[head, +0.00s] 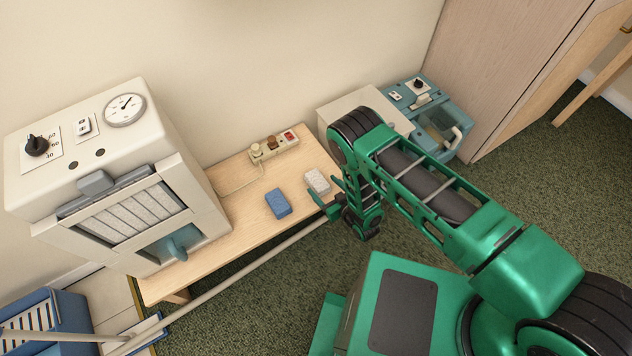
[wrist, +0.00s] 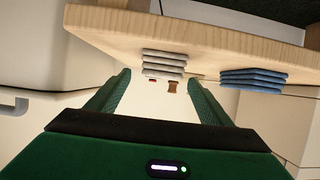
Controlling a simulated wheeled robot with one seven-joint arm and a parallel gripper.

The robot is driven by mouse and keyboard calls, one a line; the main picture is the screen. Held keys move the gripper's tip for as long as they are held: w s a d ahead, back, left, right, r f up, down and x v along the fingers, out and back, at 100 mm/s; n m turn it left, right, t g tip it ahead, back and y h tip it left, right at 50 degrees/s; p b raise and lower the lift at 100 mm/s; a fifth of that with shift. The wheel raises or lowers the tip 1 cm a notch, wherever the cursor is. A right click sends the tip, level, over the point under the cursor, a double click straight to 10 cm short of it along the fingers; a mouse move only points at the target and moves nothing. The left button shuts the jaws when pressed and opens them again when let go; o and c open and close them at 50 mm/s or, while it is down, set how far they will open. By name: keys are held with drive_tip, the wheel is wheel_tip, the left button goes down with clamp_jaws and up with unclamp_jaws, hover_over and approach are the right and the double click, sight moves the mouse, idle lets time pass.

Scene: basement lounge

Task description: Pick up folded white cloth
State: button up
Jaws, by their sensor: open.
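The folded white cloth (head: 317,182) lies on the wooden bench near its right front edge. In the wrist view, which looks upside down, the white cloth (wrist: 164,62) shows as a small stack of layers, ahead of and between my fingertips. My gripper (head: 335,197) is beside the bench's front edge, just right of the cloth in the head view. In the wrist view my gripper (wrist: 160,84) is open, with its two green fingers apart and nothing held. Contact with the cloth cannot be told.
A folded blue cloth (head: 278,203) lies left of the white one. A power strip (head: 274,147) lies behind them on the wooden bench (head: 240,225). A large cream machine (head: 112,175) stands at the left. A teal and white appliance (head: 425,110) stands at the right.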

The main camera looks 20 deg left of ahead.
sight(319, 182)
drive_tip(key=shift+x, duration=2.6)
drive_tip(key=c, duration=1.1)
